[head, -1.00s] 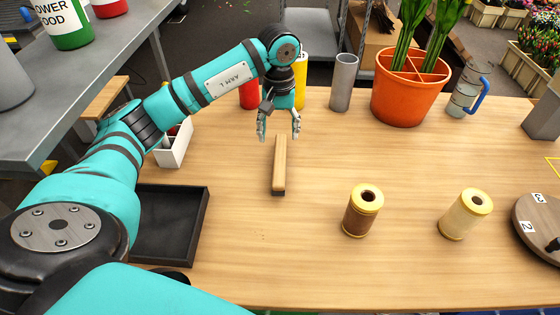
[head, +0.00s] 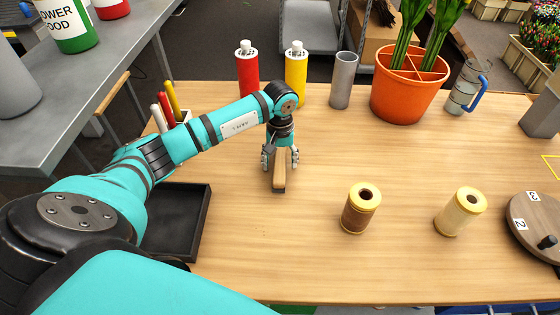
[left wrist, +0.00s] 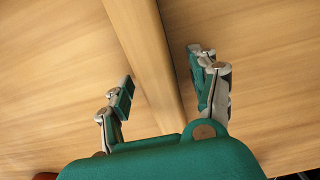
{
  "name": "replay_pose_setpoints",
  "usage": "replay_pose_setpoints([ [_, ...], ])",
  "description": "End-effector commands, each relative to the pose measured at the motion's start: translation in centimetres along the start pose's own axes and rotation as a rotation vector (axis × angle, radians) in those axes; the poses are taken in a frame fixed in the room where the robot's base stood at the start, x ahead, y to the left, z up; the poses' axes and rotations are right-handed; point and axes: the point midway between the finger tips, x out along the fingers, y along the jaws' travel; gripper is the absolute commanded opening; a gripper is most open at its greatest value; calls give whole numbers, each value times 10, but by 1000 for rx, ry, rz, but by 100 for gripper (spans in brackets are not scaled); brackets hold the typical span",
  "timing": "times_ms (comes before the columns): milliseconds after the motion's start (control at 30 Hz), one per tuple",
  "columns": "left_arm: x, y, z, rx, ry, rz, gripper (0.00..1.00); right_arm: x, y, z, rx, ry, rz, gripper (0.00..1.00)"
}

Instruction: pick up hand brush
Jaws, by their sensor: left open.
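The hand brush (head: 279,174) lies on the wooden table, its wooden handle pointing away from me and a dark strip at its near end. In the left wrist view its handle (left wrist: 146,50) runs between the fingers. My left gripper (head: 280,160) is open, with one finger on each side of the handle. In the left wrist view the left gripper (left wrist: 166,95) shows a gap between the handle and each finger. The brush's far end is hidden under the gripper. My right gripper is not in view.
A black tray (head: 202,225) is left of the brush. Brown (head: 360,212) and cream (head: 459,213) spools stand to the right. Red (head: 248,72) and yellow (head: 295,75) bottles, a grey cylinder (head: 343,82) and an orange pot (head: 405,95) stand behind. The table between brush and spools is clear.

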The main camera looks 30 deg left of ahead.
Motion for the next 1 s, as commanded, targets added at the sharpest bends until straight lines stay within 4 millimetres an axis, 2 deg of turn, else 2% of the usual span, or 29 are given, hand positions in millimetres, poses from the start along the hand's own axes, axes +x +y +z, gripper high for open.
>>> replay_pose_setpoints([
  [167, 0, 0, 0, 0, 0, 0, 60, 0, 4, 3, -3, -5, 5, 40],
  [600, 0, 0, 0, 0, 0, 0, 3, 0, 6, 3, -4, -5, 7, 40],
  [667, -1, 0, 0, 0, 1, 0, 0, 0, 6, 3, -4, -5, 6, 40],
  [1000, -6, 0, -1, 0, 3, 0, 0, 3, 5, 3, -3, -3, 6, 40],
])
